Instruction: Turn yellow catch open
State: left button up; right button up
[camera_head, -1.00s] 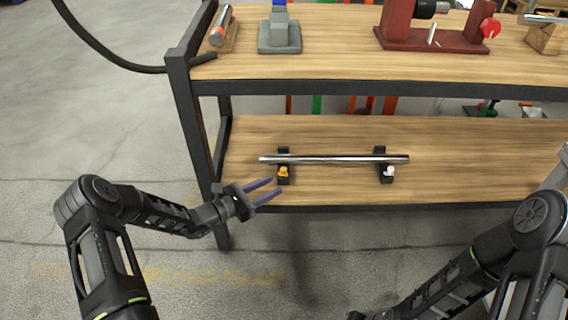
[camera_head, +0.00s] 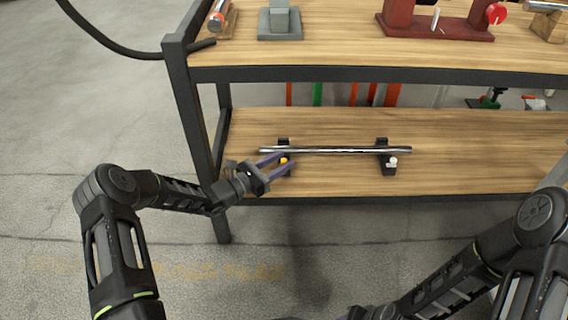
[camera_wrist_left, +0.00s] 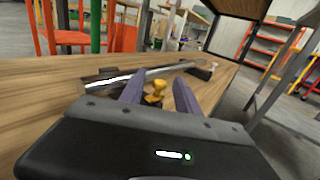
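The yellow catch (camera_head: 284,160) sits on the front of the left black holder (camera_head: 283,143) on the lower shelf. A shiny metal bar (camera_head: 335,150) lies across this holder and the right one. My left gripper (camera_head: 281,164) is open, its two purple fingers at either side of the catch. In the left wrist view the catch (camera_wrist_left: 155,93) shows between the open fingertips (camera_wrist_left: 158,92); I cannot tell whether they touch it. My right arm (camera_head: 470,265) comes in at the lower right; its gripper is not clearly seen.
The right holder (camera_head: 386,166) has a white catch (camera_head: 392,162). The lower shelf (camera_head: 470,155) is otherwise largely clear. The upper shelf edge (camera_head: 400,72) and a dark table post (camera_head: 187,120) bound the space above and left.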

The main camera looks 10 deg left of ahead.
pick_arm(q)
jog(key=shift+w+d, duration=0.4)
jog(key=shift+w, duration=0.1)
grip_shut()
